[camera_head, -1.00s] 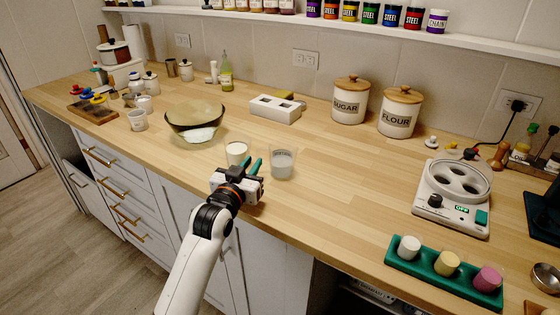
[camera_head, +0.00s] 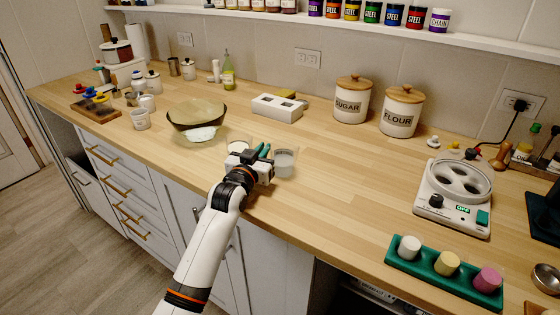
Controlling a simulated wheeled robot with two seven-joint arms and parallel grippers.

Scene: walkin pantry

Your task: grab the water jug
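A clear vessel with pale grey contents (camera_head: 284,163) stands upright on the wooden counter; I cannot be sure that it is the water jug. A second vessel with whitish contents (camera_head: 238,147) stands to its left, its lower part hidden behind my gripper. My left gripper (camera_head: 262,151) is low over the counter's front part, its green fingertips between these two vessels. A small gap shows between the fingertips, with nothing seen in it. Whether the gripper touches the right vessel cannot be told. My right gripper is not in view.
A glass bowl (camera_head: 183,122) stands behind and left of my gripper. A white block (camera_head: 279,108) and sugar (camera_head: 351,102) and flour (camera_head: 400,113) canisters stand at the back. A white device (camera_head: 452,200) and green tray (camera_head: 442,275) are at right. The middle right counter is clear.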

